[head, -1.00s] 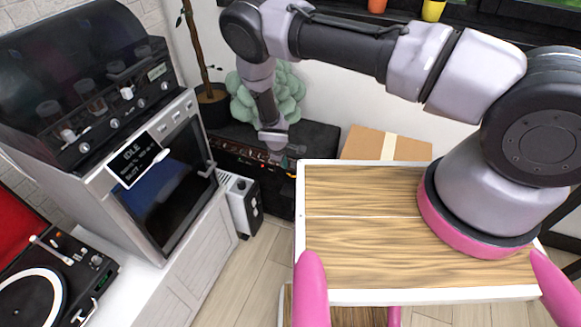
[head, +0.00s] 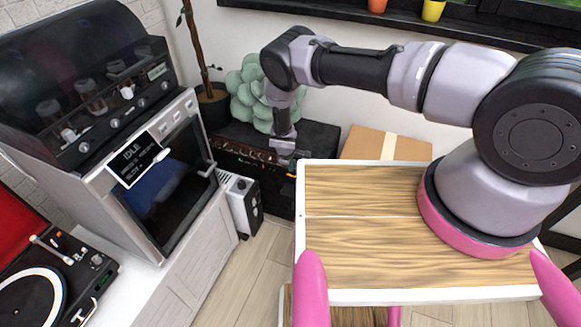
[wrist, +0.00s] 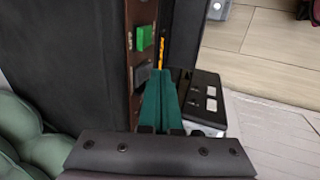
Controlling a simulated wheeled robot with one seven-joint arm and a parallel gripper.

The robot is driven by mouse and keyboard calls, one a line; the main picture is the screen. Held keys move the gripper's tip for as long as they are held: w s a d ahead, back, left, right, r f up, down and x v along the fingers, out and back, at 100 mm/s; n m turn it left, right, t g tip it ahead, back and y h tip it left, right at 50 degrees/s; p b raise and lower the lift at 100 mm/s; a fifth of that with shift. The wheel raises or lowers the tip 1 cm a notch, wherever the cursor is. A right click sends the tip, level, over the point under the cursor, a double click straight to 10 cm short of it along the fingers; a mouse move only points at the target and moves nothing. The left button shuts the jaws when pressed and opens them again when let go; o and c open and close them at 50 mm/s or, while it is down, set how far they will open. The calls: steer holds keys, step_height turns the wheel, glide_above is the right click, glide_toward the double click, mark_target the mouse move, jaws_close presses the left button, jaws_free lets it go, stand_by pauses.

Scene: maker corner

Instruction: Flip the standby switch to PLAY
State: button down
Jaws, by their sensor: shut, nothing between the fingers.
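A black amplifier (head: 310,138) stands on the floor against the back wall, with a brown control strip along its upper front. In the wrist view the strip (wrist: 136,20) carries a green block (wrist: 145,38) and a dark grey block (wrist: 142,74), which look like rocker switches. I cannot read any PLAY or standby label. My gripper (head: 284,160) is at the amplifier's front, toward its right end. In the wrist view its teal fingers (wrist: 164,76) are together and empty, their tips beside the strip near the grey block. Whether they touch it I cannot tell.
A white unit with a black switch panel (wrist: 207,92) stands close to the right of the fingers; in the head view it is beside the oven cabinet (head: 190,235). A cardboard box (head: 372,145) stands to the right.

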steer(key=shift+w+d+f, duration=0.1)
steer(key=shift+w+f, duration=0.05)
steer(key=shift+w, duration=0.1)
steer(key=shift+r, duration=0.9)
